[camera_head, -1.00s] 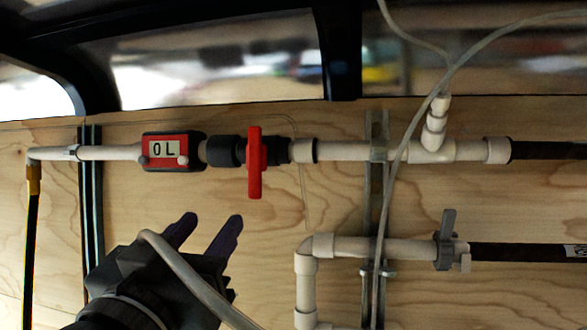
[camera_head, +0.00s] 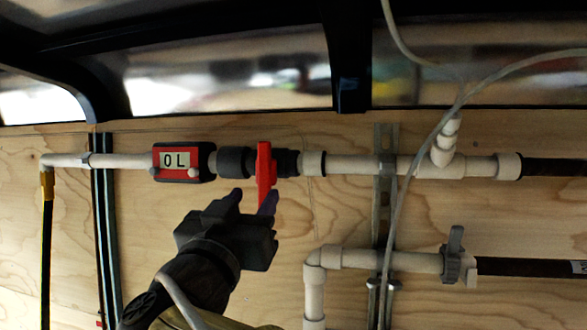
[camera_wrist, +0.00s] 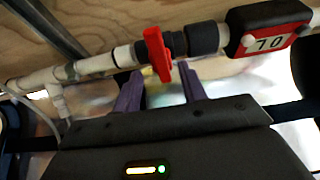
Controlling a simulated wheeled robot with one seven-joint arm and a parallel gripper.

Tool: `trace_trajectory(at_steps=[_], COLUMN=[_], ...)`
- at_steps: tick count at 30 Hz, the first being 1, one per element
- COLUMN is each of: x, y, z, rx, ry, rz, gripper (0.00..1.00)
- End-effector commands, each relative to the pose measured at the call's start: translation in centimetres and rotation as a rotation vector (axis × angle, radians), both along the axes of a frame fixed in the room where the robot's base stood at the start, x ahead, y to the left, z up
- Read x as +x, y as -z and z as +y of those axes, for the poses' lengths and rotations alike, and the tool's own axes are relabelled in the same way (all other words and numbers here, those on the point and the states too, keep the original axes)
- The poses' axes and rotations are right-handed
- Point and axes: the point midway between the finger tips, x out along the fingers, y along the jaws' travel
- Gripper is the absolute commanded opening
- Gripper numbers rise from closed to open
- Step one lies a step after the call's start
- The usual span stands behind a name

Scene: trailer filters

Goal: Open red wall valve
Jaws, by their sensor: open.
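The red wall valve handle (camera_head: 264,172) stands across the white horizontal pipe, its long side upright in the head view. In the wrist view the handle (camera_wrist: 158,54) reaches down toward the gap between my fingertips. My gripper (camera_head: 253,198) is open, just below the pipe. Its right finger overlaps the handle's lower end in the head view. In the wrist view my gripper (camera_wrist: 160,74) has one finger on each side of the handle's end. I cannot tell whether either finger touches it.
A red meter (camera_head: 183,162) reading "0 L" sits left of the valve. A grey valve (camera_head: 454,256) is on the lower pipe at right. A loose pale cable (camera_head: 420,150) hangs before the pipes. The plywood wall (camera_head: 130,230) lies close behind.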

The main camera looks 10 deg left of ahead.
Motion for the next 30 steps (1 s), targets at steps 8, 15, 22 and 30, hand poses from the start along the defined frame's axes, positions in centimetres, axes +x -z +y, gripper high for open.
trace_trajectory(at_steps=[8, 15, 22, 30], x=[4.4, 6.0, 6.0, 6.0], y=[-2.2, -2.5, -2.5, -2.5], z=[-0.5, -0.6, -0.6, -0.6], rx=[-0.001, 0.001, 0.000, 0.000], ry=[0.004, 0.002, 0.003, 0.003], rz=[0.000, 0.000, 0.000, 0.000], gripper=[0.42, 0.42, 0.42, 0.00])
